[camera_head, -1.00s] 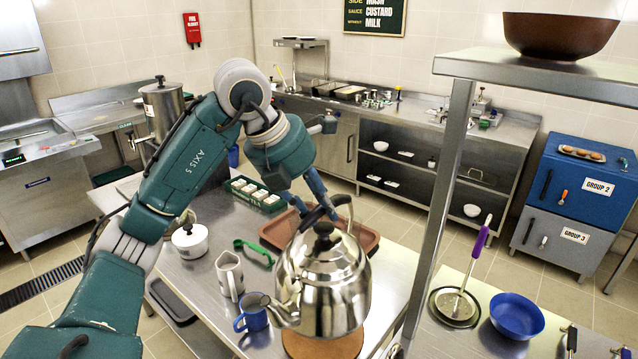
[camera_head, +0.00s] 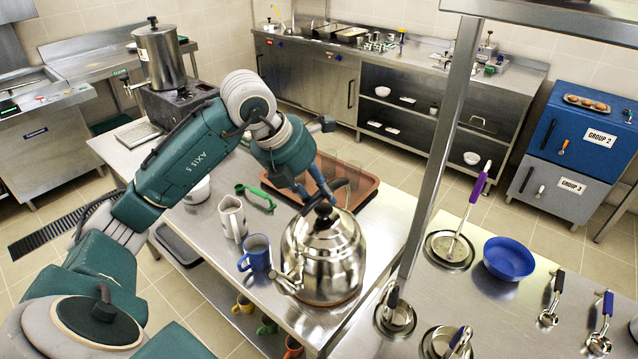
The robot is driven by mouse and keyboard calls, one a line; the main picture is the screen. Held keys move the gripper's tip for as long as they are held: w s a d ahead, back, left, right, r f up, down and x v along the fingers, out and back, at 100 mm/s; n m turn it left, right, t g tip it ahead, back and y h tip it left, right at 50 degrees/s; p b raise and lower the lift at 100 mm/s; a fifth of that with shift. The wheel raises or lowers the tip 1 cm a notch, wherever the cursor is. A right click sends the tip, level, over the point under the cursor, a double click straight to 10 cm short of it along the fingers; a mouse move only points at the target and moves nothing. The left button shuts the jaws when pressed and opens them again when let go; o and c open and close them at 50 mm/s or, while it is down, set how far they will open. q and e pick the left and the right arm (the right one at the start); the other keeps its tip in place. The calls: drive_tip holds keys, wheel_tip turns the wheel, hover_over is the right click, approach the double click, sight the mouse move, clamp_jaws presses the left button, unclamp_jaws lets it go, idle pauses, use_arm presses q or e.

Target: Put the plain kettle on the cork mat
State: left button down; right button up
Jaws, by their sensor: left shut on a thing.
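The plain kettle (camera_head: 324,255) is shiny steel with a black lid knob and stands upright near the front right of the steel table. My left gripper (camera_head: 322,199) is above the lid, shut on the kettle's arched handle. The cork mat (camera_head: 352,299) is almost wholly hidden under the kettle; only a thin brown edge shows at its base. The kettle is over the mat and looks down on it, but I cannot tell whether it bears fully on it. My right gripper is not in view.
A blue mug (camera_head: 257,252) stands close left of the kettle, near its spout. A brown tray (camera_head: 365,183) is behind. A steel post (camera_head: 440,150) rises to the right.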

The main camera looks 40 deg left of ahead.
use_arm(q)
drive_tip(key=shift+r, duration=0.25)
drive_tip(key=c, duration=1.8)
unclamp_jaws()
drive_tip(key=shift+f, duration=0.25)
drive_tip(key=o, duration=0.4)
drive_tip(key=shift+s+d+r, duration=0.1)
drive_tip(key=shift+s, duration=0.05)
drive_tip(key=shift+r, duration=0.4)
drive_tip(key=b+v, duration=0.1)
drive_tip(key=v, duration=1)
drive_tip(key=shift+s+b, duration=0.2)
drive_tip(key=shift+b, duration=0.1)
